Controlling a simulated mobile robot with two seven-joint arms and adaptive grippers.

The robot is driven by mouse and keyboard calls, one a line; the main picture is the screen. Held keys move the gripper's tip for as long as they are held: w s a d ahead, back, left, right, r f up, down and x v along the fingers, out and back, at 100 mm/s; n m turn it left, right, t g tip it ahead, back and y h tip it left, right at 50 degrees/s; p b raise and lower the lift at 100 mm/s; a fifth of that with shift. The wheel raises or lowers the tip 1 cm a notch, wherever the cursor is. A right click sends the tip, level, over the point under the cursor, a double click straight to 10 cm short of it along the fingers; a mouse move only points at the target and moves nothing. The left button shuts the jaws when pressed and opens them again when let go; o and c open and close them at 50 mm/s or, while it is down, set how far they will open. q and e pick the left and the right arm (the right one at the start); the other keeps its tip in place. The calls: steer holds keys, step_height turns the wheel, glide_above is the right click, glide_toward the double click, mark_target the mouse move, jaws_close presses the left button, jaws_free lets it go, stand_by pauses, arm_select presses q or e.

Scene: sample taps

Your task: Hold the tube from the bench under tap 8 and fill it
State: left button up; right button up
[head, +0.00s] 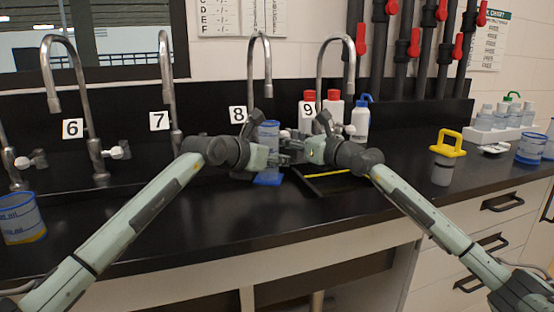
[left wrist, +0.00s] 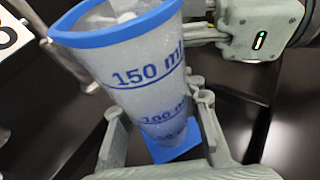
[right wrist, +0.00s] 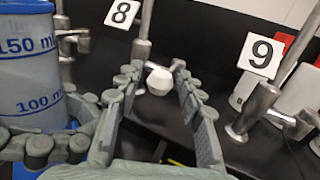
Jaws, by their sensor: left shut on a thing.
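The tube (head: 268,134), clear with a blue rim and blue base, stands upright under the spout of tap 8 (head: 259,60). My left gripper (head: 272,158) is shut around it; in the left wrist view the fingers flank the tube (left wrist: 140,75) below its 150 ml mark. I cannot make out a water level or a stream. My right gripper (right wrist: 155,78) is open, with a white tap knob (right wrist: 159,82) between or just beyond its fingertips. I cannot tell whether they touch the knob. The number 8 plate (head: 237,115) is left of the spout.
Tap 9 (head: 335,50) is close on the right, with red-capped bottles (head: 333,108) behind. Taps 6 and 7 (head: 165,75) are to the left. A graduated beaker (head: 20,220) stands far left, and a yellow-handled container (head: 443,165) right. The front bench is clear.

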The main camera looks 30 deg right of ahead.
steer(key=d, duration=0.4)
steer(key=shift+w+d, duration=0.1)
steer(key=shift+d, duration=0.05)
stand_by(2.1)
steer(key=shift+s+a, duration=0.2)
steer(key=shift+a, duration=1.35)
